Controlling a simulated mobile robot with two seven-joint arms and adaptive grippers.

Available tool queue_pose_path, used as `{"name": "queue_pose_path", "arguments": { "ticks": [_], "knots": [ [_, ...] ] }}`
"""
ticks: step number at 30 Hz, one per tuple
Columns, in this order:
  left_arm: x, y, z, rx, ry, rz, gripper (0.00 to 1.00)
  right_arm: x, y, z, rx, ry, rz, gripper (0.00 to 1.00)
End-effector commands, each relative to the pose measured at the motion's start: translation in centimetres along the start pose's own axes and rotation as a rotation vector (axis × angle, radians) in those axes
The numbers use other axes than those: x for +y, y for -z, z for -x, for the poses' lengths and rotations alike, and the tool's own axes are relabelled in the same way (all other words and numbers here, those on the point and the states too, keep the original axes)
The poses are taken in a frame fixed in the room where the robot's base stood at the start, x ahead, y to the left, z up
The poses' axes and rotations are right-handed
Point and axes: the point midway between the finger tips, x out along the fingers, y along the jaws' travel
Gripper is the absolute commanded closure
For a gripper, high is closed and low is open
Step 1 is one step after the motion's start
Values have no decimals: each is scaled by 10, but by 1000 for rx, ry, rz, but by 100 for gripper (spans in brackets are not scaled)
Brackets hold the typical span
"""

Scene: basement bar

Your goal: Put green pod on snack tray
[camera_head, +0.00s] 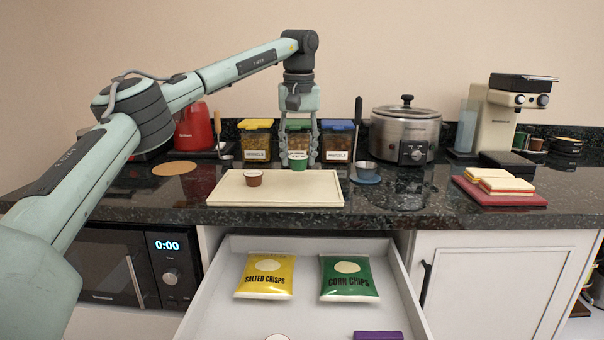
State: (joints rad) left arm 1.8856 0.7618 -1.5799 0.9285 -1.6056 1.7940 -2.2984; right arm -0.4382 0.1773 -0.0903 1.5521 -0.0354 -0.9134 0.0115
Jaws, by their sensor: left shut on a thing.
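My left gripper (299,162) points straight down, with its fingers shut on a green pod (298,164). The pod is a small green cup with a pale top, upright between the fingertips. It shows at the far edge of the flat cream tray (320,192); I cannot tell whether it touches the tray or hangs just above it. A brown pod (253,179) stands on the left part of this tray. My right gripper is not in view.
A slow cooker (405,135) and a blue coaster with a metal cup are to the right. A red board (500,198) holds sandwiches. An open drawer (300,320) below holds crisp bags.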

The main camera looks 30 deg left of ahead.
Motion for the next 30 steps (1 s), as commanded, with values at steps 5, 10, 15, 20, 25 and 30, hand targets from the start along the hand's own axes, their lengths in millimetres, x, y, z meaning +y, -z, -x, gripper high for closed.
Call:
{"name": "queue_pose_path", "arguments": {
  "ticks": [5,10,15,20,25,30],
  "knots": [
    [9,-7,-8,-1,1,1,72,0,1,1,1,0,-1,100],
    [9,-9,-26,-2,1,1,72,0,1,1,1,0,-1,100],
    [9,-12,-46,-1,1,1,72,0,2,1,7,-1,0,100],
    [10,-11,-46,0,-1,1,72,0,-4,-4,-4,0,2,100],
    [9,-12,-49,-1,0,1,72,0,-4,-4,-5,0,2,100],
    [9,-12,-49,0,0,2,43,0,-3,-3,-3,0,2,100]
  ]
}}
